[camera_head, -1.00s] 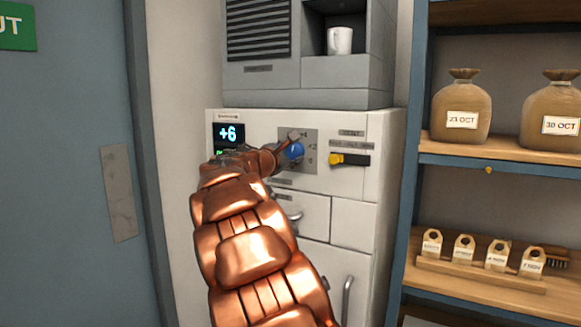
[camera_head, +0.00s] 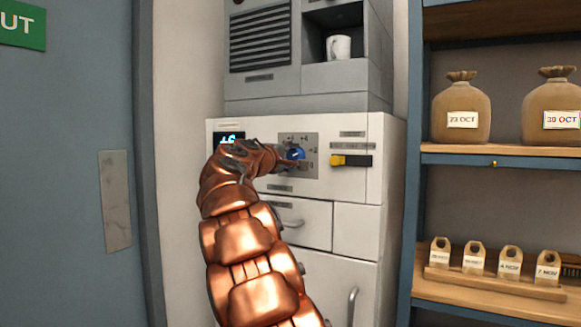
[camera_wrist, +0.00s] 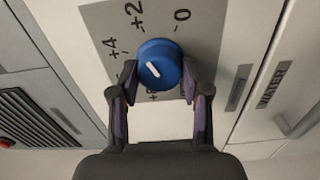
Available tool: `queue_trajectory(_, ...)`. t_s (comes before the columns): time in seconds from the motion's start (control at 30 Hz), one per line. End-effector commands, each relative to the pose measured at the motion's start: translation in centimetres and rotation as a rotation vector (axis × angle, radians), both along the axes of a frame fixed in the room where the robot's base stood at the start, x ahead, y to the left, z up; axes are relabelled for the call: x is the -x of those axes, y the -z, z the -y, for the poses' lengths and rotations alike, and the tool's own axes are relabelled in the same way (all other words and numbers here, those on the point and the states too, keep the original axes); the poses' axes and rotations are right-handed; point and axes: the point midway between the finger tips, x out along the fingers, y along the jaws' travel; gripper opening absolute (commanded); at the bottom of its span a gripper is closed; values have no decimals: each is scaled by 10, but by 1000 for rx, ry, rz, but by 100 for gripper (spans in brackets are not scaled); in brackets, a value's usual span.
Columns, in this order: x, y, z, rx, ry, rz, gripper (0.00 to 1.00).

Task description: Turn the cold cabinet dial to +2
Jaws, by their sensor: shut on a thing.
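The blue dial (camera_head: 295,153) sits on a grey plate on the white cold cabinet (camera_head: 350,216). In the wrist view the dial (camera_wrist: 159,60) has a short white mark in its lower part, slanting towards a partly hidden label at the bottom. My gripper (camera_wrist: 158,78) is shut on the dial, one finger at each side. In the head view my gripper (camera_head: 291,160) reaches the dial from the left. The cabinet display (camera_head: 229,137) reads +6, its lower part hidden by my arm.
A yellow and black switch (camera_head: 350,160) is just right of the dial. Drawers and a door handle (camera_head: 352,305) lie below it. A grey machine with a white mug (camera_head: 339,47) stands on top. Shelves with sacks (camera_head: 461,106) stand at the right.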

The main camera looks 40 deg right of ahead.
Motion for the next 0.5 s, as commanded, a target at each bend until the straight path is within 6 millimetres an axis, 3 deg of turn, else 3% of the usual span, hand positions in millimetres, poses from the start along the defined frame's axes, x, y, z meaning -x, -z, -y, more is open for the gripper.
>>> queue_trajectory(0.5,1,1,1,-40,4,121,12)
